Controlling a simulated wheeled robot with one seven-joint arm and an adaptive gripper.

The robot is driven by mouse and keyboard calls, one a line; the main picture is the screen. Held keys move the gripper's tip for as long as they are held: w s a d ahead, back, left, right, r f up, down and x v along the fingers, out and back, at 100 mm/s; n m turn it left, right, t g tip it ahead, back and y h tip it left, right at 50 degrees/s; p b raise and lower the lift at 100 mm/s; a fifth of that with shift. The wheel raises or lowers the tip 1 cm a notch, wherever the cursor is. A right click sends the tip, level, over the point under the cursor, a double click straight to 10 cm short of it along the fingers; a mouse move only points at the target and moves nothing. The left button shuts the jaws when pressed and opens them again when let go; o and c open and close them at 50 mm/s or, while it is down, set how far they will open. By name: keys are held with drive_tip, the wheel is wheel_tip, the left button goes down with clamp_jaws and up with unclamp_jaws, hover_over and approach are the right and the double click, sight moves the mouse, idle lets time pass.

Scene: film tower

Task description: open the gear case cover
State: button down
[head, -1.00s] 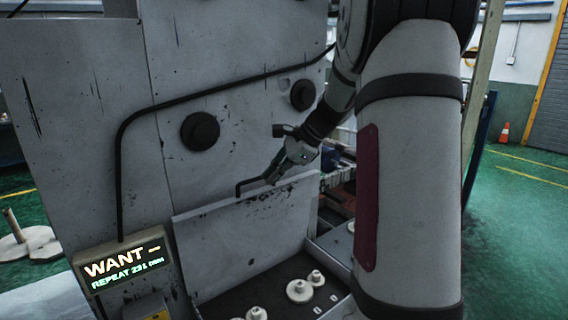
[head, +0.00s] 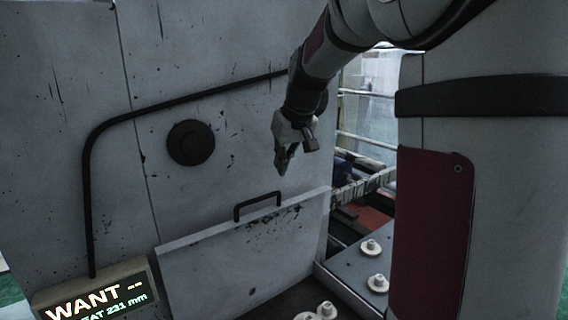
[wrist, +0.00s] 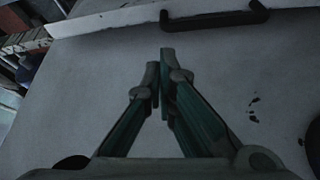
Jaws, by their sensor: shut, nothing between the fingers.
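The gear case cover (head: 215,268) is a grey, scuffed panel on the front of the tall grey machine. Its top edge runs slightly sloped across the machine's face. A black bar handle (head: 257,203) stands at the top edge of the cover; part of it also shows at the top of the wrist view (wrist: 215,19). My gripper (head: 282,170) is shut and empty, pointing down, above and right of the handle and apart from it. In the wrist view my gripper's fingertips (wrist: 166,60) are together in front of a pale surface with dark marks.
A lit sign (head: 97,298) reading "WANT --" and "231 mm" stands at lower left. A black cable (head: 180,105) and a round black knob (head: 191,142) are on the machine face. Pale gears (head: 378,283) sit on the grey tray at lower right.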

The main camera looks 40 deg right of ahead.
hover_over(285, 205)
drive_tip(key=w, duration=0.3)
wheel_tip(285, 205, down, 7)
drive_tip(key=shift+a+r, duration=0.1)
drive_tip(key=shift+a, duration=0.15)
drive_tip(key=shift+s+p, duration=0.1)
drive_tip(key=shift+p, duration=0.2)
drive_tip(key=s+p, duration=0.2)
drive_tip(key=s, duration=0.3)
drive_tip(key=shift+s, duration=0.15)
drive_tip(key=shift+s+f+p, duration=0.4)
drive_tip(key=shift+s+f, duration=0.05)
